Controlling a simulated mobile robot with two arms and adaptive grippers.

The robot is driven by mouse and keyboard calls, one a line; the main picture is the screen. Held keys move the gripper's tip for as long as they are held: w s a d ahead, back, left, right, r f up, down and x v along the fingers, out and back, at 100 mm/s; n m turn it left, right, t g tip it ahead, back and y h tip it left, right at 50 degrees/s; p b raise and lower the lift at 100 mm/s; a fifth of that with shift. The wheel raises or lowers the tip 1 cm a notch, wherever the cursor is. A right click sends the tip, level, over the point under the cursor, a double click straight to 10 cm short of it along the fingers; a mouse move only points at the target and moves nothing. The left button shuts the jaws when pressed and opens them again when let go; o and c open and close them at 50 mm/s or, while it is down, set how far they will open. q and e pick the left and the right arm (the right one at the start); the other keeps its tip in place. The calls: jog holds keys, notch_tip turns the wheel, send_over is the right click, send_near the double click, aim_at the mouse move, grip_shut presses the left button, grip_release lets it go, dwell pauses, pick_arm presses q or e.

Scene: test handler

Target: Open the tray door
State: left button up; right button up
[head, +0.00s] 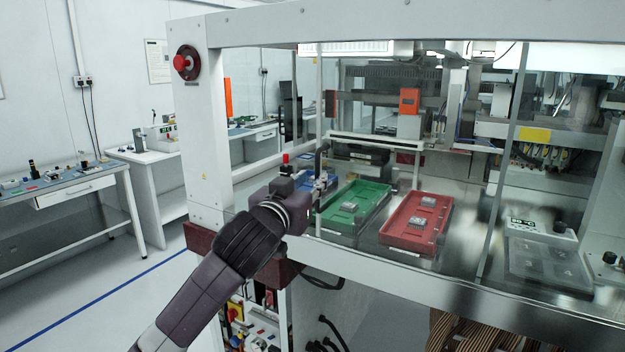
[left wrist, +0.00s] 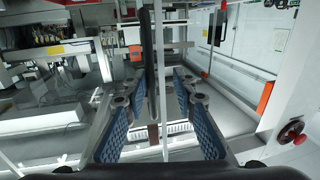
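The tray door (head: 375,110) is a clear panel on the front of the handler and looks shut. Its dark upright handle (head: 319,160) is near the panel's left edge. My left gripper (head: 322,183) is at the handle, and my arm hides part of that area. In the left wrist view the gripper (left wrist: 150,88) is open, its blue-padded fingers apart. The dark handle bar (left wrist: 150,50) stands between them in the picture; contact is not clear. Behind the panel lie a green tray (head: 337,217), a red tray (head: 400,233) and a partly hidden blue tray (head: 303,181). My right gripper is not in view.
A white post (head: 205,140) with a red emergency stop button (head: 181,63) stands left of the door. White benches (head: 80,195) are at the far left. Open floor (head: 110,285) lies left of the handler. A second clear panel (head: 560,150) is at the right.

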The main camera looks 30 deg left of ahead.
pick_arm(q)
jog(key=s, duration=0.7)
jog(key=shift+s+d, duration=0.15)
jog(key=shift+d, duration=0.25)
jog(key=shift+p, duration=0.35)
